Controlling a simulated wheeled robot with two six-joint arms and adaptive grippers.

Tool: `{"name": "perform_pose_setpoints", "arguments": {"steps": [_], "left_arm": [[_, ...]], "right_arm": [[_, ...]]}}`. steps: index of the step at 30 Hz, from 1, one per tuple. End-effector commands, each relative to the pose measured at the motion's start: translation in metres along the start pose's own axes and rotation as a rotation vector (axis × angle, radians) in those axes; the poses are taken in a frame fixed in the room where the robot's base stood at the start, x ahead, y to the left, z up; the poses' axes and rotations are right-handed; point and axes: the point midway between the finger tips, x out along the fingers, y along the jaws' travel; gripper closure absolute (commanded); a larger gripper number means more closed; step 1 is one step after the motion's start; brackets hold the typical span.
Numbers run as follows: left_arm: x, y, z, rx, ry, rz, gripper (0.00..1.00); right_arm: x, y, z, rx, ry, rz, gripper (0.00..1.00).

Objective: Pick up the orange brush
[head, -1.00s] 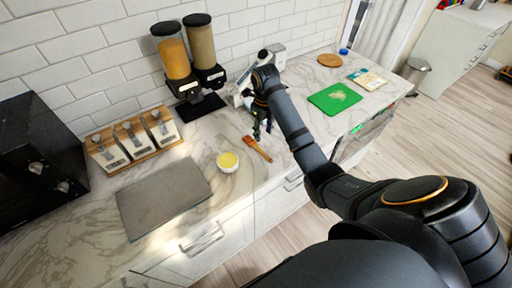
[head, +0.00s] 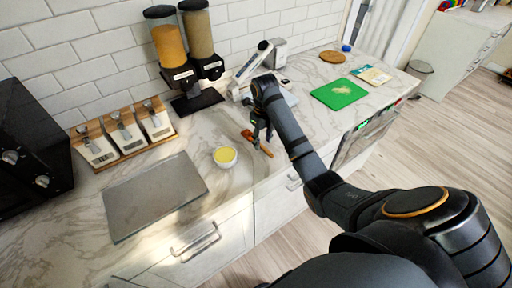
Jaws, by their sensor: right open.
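The orange brush (head: 265,150) lies on the marble counter, right of a small white bowl. My right gripper (head: 258,139) is open and points down over the brush, its fingers close above or around the middle of it. Part of the brush is hidden behind the fingers, and I cannot tell whether they touch it. My left gripper is not in view.
The bowl with yellow contents (head: 225,157) stands just left of the brush. A white scale-like device (head: 248,66) stands behind my arm. A grey board (head: 155,196), a canister rack (head: 125,147) and dispensers (head: 196,98) are left. A green board (head: 338,94) lies right.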

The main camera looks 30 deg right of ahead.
Motion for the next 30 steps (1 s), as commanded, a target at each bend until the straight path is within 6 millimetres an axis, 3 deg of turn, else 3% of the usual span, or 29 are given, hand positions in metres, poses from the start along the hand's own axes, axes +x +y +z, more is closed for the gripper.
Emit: {"name": "perform_pose_setpoints", "arguments": {"steps": [1, 3, 30], "left_arm": [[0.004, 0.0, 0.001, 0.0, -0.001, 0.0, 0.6], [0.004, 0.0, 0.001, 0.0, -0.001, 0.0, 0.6], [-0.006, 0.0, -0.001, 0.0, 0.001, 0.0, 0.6]], "right_arm": [[0.012, 0.0, -0.001, 0.0, 0.005, 0.002, 0.58], [0.017, 0.0, -0.001, 0.0, 0.004, 0.001, 0.58], [0.018, 0.0, -0.001, 0.0, 0.003, 0.001, 0.58]]}}
